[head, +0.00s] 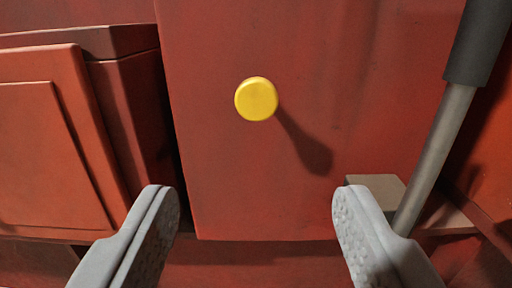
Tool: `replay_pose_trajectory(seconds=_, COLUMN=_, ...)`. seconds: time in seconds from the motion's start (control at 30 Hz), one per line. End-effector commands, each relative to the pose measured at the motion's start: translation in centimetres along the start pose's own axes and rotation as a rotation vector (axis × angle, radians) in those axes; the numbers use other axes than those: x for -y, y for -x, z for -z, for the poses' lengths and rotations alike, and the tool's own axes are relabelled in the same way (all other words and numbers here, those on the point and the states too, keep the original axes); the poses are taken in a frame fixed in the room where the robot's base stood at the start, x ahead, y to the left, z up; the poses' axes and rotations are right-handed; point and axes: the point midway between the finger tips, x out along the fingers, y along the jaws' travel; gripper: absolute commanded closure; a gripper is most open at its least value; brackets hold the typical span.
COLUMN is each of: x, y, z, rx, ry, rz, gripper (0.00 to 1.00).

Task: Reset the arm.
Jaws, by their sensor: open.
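My gripper (256,215) shows at the bottom of the head view, with its two grey fingers spread wide apart. Nothing is between the fingers. A round yellow knob or button (256,99) sits on a flat red panel (300,190), above and between the fingertips in the picture. The knob casts a shadow down to the right. The gripper is apart from the knob. The rest of the arm is out of view.
A red box with a raised panel (45,150) stands at the left. A metal lever with a dark grip (435,150) slants along the right side, beside a small brown block (377,184). The red panel's face is otherwise clear.

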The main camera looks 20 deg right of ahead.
Motion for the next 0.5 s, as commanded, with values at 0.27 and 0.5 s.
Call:
replay_pose_trajectory(seconds=0.27, x=-1.4, y=2.9, z=4.8, rx=-0.02, ry=-0.042, rz=0.078, gripper=0.44)
replay_pose_trajectory(seconds=0.5, x=-3.1, y=7.2, z=9.5, rx=-0.029, ry=-0.072, rz=0.172, gripper=0.44)
